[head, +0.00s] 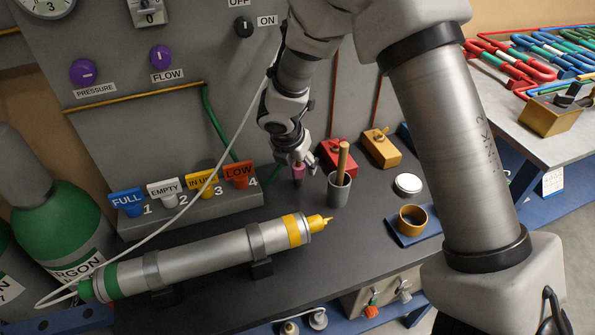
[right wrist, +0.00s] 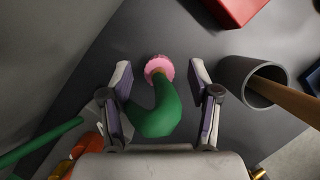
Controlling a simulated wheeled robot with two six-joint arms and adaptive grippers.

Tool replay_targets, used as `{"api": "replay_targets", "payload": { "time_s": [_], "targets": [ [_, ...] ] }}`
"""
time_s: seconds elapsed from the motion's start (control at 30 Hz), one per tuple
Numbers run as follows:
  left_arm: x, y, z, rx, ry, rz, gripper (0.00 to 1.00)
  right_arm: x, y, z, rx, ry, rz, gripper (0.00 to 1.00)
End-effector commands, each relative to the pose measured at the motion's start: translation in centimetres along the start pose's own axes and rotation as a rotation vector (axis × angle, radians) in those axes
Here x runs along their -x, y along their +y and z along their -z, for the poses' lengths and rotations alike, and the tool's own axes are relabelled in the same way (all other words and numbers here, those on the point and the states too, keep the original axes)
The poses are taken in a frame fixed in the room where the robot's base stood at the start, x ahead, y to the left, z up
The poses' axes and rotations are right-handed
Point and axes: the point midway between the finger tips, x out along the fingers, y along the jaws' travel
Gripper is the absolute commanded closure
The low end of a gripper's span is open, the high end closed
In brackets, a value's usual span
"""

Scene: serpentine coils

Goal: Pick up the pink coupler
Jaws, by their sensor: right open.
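The pink coupler (head: 298,169) is small and sits at the tip of my right gripper (head: 297,157) in the head view, above the dark bench. In the right wrist view the pink coupler (right wrist: 159,66) shows as a pink ring between the two fingertips of my right gripper (right wrist: 160,78). The fingers are open, one on each side, with a gap to the ring. A curved green hose (right wrist: 160,116) runs between the fingers up to the ring and hides part of it. My left gripper is not in view.
A grey cup (head: 339,192) with a wooden handle stands right of the coupler, with red (head: 338,157) and yellow (head: 381,147) blocks behind. A silver cylinder (head: 205,262) lies in front. Tag holders (head: 240,176) stand to the left. Bare bench lies between cylinder and cup.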

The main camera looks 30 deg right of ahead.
Motion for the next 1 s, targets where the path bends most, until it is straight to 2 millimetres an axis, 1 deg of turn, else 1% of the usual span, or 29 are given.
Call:
{"api": "replay_targets", "payload": {
  "time_s": [0.03, 0.1, 0.3, 0.33, 0.37, 0.4, 0.47, 0.5, 0.83, 1.0],
  "targets": [
    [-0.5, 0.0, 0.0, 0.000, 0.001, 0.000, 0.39, -1.0, -0.1, 0.1, -0.001, 0.002, 0.001, 0.39],
    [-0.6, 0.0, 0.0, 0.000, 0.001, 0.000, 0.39, -1.5, 0.0, 0.1, -0.001, 0.001, 0.000, 0.39],
    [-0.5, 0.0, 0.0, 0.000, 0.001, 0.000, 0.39, -1.5, 0.0, 0.0, -0.001, 0.000, -0.001, 0.39],
    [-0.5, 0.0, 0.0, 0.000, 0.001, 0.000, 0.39, -1.5, 0.0, 0.0, -0.001, 0.000, -0.001, 0.46],
    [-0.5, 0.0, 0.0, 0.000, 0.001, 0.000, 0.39, -1.5, 0.0, 0.0, -0.001, 0.000, -0.001, 0.56],
    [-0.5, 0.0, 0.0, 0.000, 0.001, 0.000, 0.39, -1.5, 0.0, 0.0, -0.001, 0.000, -0.001, 0.70],
    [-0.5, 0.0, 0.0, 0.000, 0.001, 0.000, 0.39, -1.5, 0.0, 0.0, -0.001, 0.000, -0.001, 0.92],
    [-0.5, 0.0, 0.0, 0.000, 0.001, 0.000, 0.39, -1.5, 0.0, 0.0, -0.001, 0.000, -0.001, 1.00],
    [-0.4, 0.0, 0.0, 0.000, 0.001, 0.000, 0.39, -1.4, 0.0, 0.0, 0.000, 0.001, 0.000, 1.00],
    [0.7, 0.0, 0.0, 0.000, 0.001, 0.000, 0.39, -0.5, 0.1, -0.2, -0.001, 0.001, 0.000, 1.00]
  ]
}}
